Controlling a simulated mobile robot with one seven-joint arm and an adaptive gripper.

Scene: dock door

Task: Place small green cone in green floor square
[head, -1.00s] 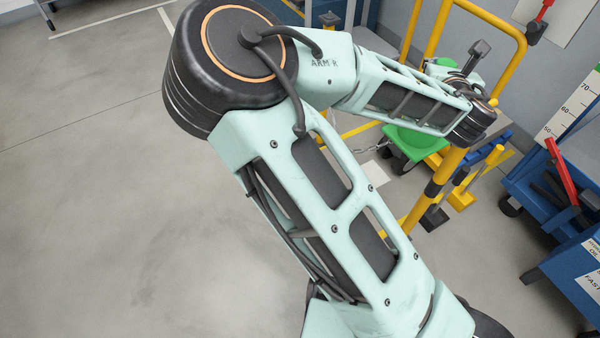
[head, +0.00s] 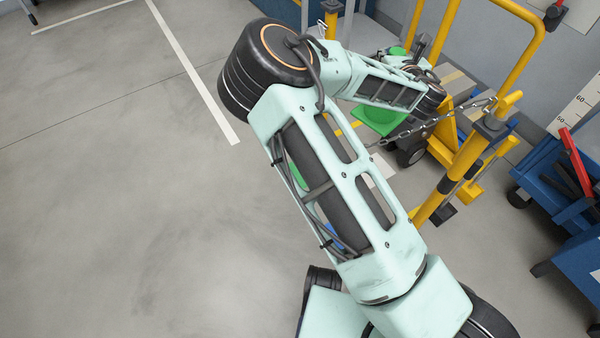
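A green piece with a flat, square-cornered base (head: 380,118) shows below my forearm in the head view. A smaller rounded green part (head: 397,51) shows above the forearm. They may be one cone, but my arm covers the middle. My gripper (head: 418,54) is a small dark shape at the far end of the arm, close to the upper green part. Its fingers are too small and covered to read, and I cannot tell whether it touches the green part. Another green patch (head: 299,176) shows through a gap in my upper arm; I cannot tell whether it is the floor square.
A yellow post (head: 464,160) with a chain (head: 440,122) stands right of the arm. A yellow-framed cart (head: 440,145) is behind it. A blue cart (head: 555,180) with a red-handled tool is at the right. Open grey floor (head: 120,200) lies left, with a white line (head: 195,75).

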